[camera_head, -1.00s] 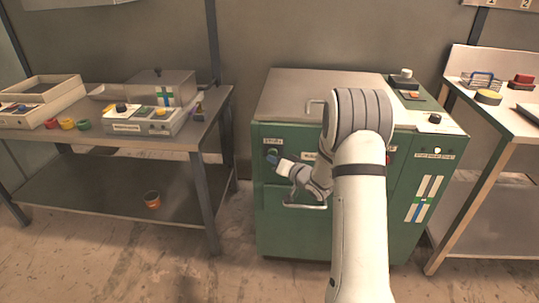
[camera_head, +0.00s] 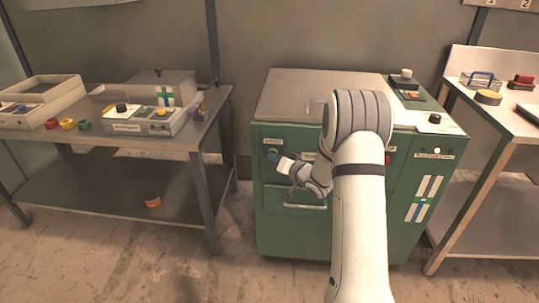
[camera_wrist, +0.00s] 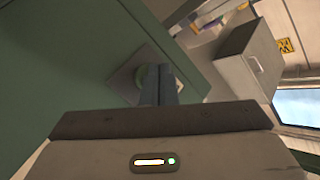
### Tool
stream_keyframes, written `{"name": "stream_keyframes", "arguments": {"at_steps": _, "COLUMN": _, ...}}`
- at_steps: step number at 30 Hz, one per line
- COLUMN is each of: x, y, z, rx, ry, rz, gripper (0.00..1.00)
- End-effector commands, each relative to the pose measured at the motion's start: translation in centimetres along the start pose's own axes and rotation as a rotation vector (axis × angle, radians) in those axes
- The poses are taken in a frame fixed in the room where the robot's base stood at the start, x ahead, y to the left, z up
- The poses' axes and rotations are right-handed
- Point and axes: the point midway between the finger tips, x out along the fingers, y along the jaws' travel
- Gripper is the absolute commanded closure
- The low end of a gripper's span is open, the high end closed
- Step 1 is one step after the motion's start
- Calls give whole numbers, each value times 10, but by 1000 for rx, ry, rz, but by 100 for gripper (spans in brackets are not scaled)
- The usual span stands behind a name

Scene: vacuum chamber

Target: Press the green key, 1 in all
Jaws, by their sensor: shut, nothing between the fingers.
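The green cabinet (camera_head: 290,225) has a handle (camera_head: 305,206) below my wrist and a red button (camera_head: 390,153) right of my arm. A workbench (camera_head: 60,185) with control boxes stands left. A side table (camera_head: 510,125) stands right. Open floor lies between bench and cabinet.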

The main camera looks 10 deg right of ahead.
Motion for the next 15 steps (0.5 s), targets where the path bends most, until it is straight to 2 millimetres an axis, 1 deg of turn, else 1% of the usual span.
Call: {"name": "stream_keyframes", "arguments": {"at_steps": 15, "x": 4, "y": 3, "z": -2, "rx": 1, "ry": 0, "rz": 0, "gripper": 100}}
